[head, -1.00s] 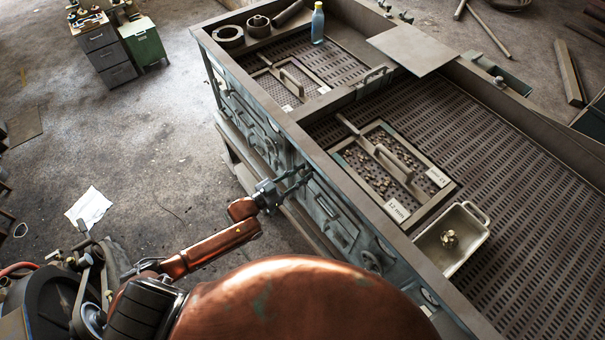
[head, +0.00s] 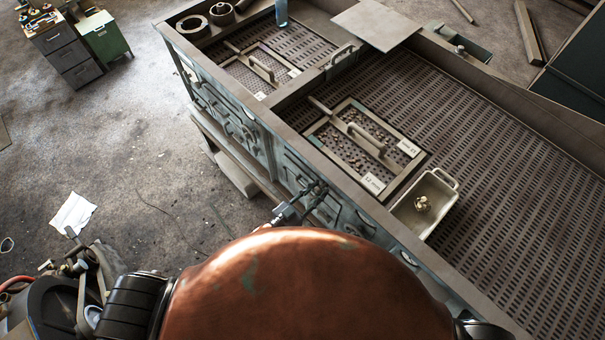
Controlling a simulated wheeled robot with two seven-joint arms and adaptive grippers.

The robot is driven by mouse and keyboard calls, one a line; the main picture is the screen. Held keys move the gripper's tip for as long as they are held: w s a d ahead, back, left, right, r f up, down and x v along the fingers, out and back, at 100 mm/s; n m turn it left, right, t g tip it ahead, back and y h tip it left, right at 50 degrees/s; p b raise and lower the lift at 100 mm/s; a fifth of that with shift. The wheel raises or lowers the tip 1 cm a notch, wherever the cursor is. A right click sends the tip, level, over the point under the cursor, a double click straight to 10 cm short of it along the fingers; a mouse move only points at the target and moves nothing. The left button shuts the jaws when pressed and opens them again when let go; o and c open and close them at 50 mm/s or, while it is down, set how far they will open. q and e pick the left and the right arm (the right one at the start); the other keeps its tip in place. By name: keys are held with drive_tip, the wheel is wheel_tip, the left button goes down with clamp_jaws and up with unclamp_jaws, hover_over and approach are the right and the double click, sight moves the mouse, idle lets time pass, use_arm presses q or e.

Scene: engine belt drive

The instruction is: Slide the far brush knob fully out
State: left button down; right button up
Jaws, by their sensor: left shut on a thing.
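My left gripper (head: 316,192) is at the side panel of the long bench (head: 262,135), below its top rim. It is shut on a small part at that panel, which I take to be the far brush knob. The knob is too small and too covered by the fingers to make out, so I cannot tell how far out it sits. Most of my left arm is hidden behind my own copper-coloured body. My right gripper is not in view.
Framed sieves (head: 366,140) with handles lie on the bench's slotted deck. A cream tray (head: 437,224) holds small brass pieces. A blue bottle (head: 281,12) stands at the back. The floor left of the bench is mostly clear, with a white paper (head: 74,214) on it.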

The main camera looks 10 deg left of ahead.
use_arm(q)
drive_tip(key=shift+s+d, duration=0.8)
drive_tip(key=shift+d, duration=0.25)
drive_tip(key=shift+s+d, duration=0.8)
drive_tip(key=shift+d, duration=0.25)
drive_tip(key=c, duration=1.6)
unclamp_jaws()
drive_tip(key=shift+s+d, duration=0.1)
drive_tip(key=shift+a, duration=0.2)
drive_tip(key=v, duration=1.1)
drive_tip(key=shift+s+a, duration=0.25)
drive_tip(key=shift+s, duration=0.1)
drive_tip(key=shift+f, duration=0.15)
